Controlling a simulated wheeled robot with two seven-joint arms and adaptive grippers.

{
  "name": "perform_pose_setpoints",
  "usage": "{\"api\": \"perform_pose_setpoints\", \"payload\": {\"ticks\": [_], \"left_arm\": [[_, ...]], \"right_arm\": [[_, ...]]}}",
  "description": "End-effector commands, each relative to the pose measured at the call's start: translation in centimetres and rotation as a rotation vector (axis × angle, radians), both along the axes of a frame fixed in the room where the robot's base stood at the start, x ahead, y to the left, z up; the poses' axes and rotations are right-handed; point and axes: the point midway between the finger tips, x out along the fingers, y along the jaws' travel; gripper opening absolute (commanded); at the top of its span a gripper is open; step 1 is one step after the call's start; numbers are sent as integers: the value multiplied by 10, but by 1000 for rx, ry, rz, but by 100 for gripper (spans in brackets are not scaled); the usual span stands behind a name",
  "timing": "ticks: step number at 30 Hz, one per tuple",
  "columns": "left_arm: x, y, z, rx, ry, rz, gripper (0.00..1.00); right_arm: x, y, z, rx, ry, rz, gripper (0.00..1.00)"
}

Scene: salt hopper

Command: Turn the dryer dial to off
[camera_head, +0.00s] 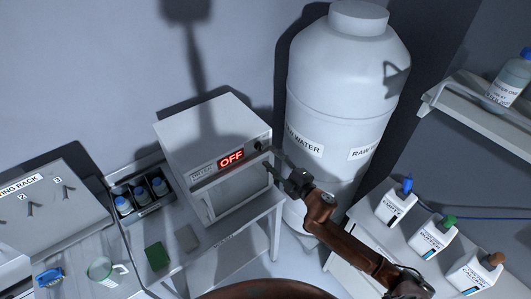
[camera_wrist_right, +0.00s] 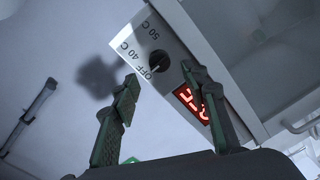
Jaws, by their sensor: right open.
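The dryer (camera_head: 200,128) is a white box on a small table, and its red display (camera_head: 231,158) reads OFF. The dark dial (camera_head: 258,146) is at the right end of its front panel. In the right wrist view, the round dial (camera_wrist_right: 159,63) sits beside the printed labels OFF, 40 C and 50 C; I cannot tell exactly where its mark points. My right gripper (camera_head: 274,164) is open in front of the panel. In the right wrist view its fingers (camera_wrist_right: 160,77) appear on either side of the dial, apart from it. One finger partly covers the red display (camera_wrist_right: 190,100). My left gripper is not in view.
A large white water tank (camera_head: 345,100) stands right of the dryer. Blue-capped bottles (camera_head: 140,195) stand in a rack to its left. A green block (camera_head: 157,256) lies on the table before it. Labelled containers (camera_head: 433,237) stand on the right bench.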

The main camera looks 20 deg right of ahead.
Motion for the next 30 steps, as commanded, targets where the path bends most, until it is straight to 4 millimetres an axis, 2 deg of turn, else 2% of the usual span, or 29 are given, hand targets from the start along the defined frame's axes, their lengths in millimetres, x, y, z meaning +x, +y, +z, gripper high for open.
{"api": "perform_pose_setpoints", "payload": {"ticks": [1, 6, 11, 30], "left_arm": [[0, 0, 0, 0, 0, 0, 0], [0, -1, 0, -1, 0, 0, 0], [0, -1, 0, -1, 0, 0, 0], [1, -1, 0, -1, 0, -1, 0]], "right_arm": [[-12, -4, 0, 0, 1, 0, 41], [-41, -16, 0, 0, 2, -1, 41], [-57, -22, 1, 0, 0, -1, 41], [-60, -24, 0, 1, 1, -2, 41]]}}
